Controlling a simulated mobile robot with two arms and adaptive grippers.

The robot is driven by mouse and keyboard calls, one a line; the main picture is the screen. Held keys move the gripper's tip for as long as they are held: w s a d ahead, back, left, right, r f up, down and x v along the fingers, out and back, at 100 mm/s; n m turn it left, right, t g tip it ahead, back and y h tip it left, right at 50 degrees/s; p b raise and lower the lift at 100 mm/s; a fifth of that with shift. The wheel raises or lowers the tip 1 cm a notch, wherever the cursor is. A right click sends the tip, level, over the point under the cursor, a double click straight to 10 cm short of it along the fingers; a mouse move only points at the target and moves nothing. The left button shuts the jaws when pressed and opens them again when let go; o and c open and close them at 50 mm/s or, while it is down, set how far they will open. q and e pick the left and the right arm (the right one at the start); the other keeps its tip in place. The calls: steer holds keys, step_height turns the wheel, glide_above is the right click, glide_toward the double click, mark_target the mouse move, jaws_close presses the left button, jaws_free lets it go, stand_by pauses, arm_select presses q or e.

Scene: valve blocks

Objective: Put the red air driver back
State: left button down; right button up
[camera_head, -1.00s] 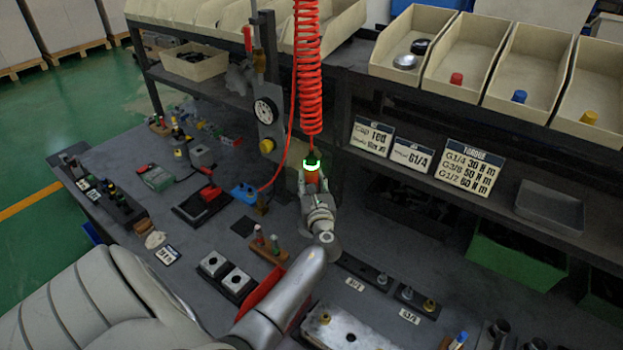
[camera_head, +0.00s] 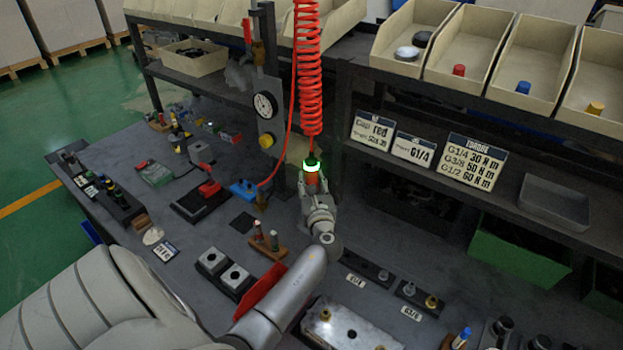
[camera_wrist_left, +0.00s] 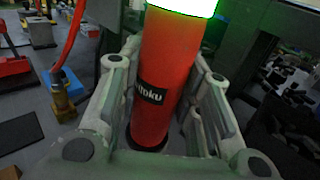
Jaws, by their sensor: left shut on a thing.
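The red air driver (camera_head: 312,178) hangs upright under the red coiled hose, with a glowing green ring near its top. In the left wrist view the red body of the driver (camera_wrist_left: 163,75) with its black label stands between my fingers. My left gripper (camera_head: 314,190) is shut on the driver, with fingers on both sides of it. The driver's lower end is hidden by the gripper in the head view. My right gripper is in neither view.
The red coiled hose (camera_head: 308,70) runs up from the driver. A gauge panel (camera_head: 268,118) stands just left of it. Shelf bins (camera_head: 470,75) and sign cards (camera_head: 470,162) are at the right. Valve blocks (camera_head: 225,270) and a metal plate (camera_head: 345,328) lie on the bench.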

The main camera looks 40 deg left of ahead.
arm_select(q)
steer(key=shift+f, duration=0.15)
stand_by(0.3)
steer(key=c, duration=1)
jaws_free()
steer(key=shift+o, duration=0.2)
steer(key=shift+f, duration=0.25)
steer(key=v, duration=1.2)
steer(key=shift+r, duration=0.25)
steer(key=shift+d, duration=0.1)
